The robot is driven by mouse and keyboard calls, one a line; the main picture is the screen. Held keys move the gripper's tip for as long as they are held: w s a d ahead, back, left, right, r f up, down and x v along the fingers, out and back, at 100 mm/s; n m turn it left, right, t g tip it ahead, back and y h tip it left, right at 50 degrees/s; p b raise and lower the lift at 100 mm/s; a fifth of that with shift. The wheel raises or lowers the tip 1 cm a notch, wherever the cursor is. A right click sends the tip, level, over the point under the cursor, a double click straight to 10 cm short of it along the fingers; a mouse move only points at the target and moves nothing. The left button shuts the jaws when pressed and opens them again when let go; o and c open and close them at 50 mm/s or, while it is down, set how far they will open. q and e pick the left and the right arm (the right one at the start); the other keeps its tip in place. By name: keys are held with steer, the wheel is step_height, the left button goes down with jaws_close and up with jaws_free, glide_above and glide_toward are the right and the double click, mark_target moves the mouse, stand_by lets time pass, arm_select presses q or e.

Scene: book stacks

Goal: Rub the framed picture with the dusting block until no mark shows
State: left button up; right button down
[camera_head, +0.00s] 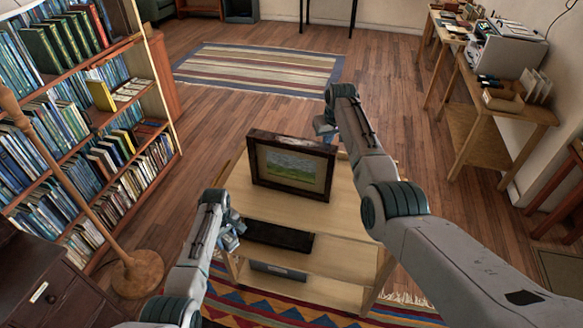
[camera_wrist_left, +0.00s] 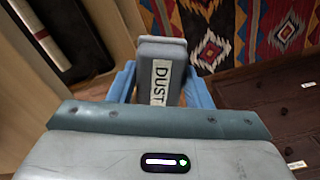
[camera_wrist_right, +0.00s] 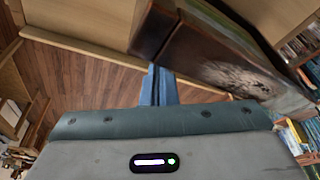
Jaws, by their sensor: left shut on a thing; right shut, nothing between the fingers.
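The framed picture (camera_head: 291,168) stands upright on the top of a light wooden shelf unit, its landscape side facing me. No mark is clear on that side. In the right wrist view a dark brown side of the frame (camera_wrist_right: 190,48) carries a pale grey smudge (camera_wrist_right: 235,76). My left gripper (camera_head: 236,230) is shut on the dusting block (camera_wrist_left: 160,70), a grey block labelled "DUST", beside the unit's left front, below and left of the picture. My right gripper (camera_wrist_right: 160,85) is shut and empty behind the picture's upper right corner; I cannot tell if it touches.
The light wooden unit (camera_head: 345,215) has bare top on both sides of the picture. A dark flat item (camera_head: 277,236) and a grey box (camera_head: 278,271) lie on its lower shelves. A floor lamp (camera_head: 138,272) and full bookcase stand left.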

arm_select(q)
steer(key=shift+f, duration=0.1)
step_height(320, 180, up, 6)
steer(key=p, duration=0.6)
steer(key=shift+f, duration=0.1)
stand_by(0.4)
